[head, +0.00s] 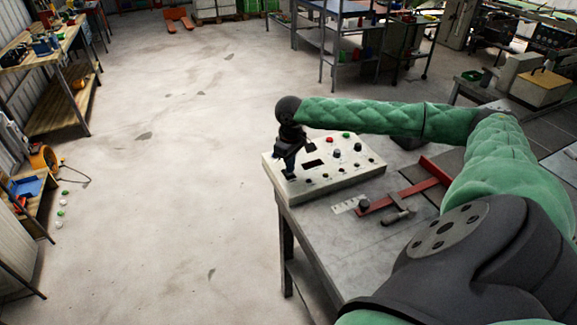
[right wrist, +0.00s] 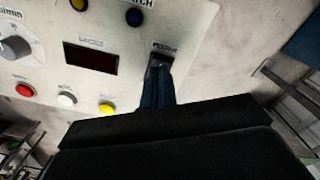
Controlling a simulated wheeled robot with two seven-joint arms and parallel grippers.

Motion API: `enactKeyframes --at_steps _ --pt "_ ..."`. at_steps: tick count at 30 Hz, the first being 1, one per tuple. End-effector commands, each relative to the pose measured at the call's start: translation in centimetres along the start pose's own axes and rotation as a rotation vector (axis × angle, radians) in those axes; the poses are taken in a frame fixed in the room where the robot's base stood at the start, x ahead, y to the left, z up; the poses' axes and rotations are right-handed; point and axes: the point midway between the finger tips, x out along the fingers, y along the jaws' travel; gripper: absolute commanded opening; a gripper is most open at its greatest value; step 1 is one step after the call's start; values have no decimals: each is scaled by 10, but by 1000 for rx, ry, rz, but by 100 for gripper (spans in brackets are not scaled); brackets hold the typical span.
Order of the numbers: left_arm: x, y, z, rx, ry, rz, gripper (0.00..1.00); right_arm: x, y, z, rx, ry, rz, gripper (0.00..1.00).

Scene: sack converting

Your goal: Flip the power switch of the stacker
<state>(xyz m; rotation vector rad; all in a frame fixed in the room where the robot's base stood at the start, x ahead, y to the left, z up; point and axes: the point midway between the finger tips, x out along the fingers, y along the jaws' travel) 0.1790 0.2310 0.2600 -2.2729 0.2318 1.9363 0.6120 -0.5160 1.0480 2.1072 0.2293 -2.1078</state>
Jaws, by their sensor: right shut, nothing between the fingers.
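The stacker's control panel (head: 345,172) is a beige box on the corner of a grey table. In the right wrist view its face (right wrist: 112,25) fills the upper left. The power switch (right wrist: 160,57) is a dark rocker under a small label that seems to read POWER. My right gripper (head: 290,172) reaches down over the panel's left end. Its blue fingers (right wrist: 157,85) are shut and empty, with tips at the switch's lower edge. They hide part of the switch; I cannot tell whether they touch it or which way it is set. My left gripper is not in view.
The panel also carries a dark display (right wrist: 90,59), a grey knob (right wrist: 14,47) and red, white, yellow and blue buttons. A red bar (head: 405,190) and a dark-handled tool (head: 398,216) lie on the table (head: 330,238). The floor left of it is clear.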

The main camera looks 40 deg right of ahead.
Motion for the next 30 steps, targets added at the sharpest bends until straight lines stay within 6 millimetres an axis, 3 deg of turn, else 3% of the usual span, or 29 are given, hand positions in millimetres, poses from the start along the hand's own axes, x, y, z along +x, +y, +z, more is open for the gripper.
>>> enactKeyframes --at_steps 12,30 --pt "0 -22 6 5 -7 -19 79 5 0 0 0 0 0 0" --pt "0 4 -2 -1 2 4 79 12 0 0 0 0 0 0"
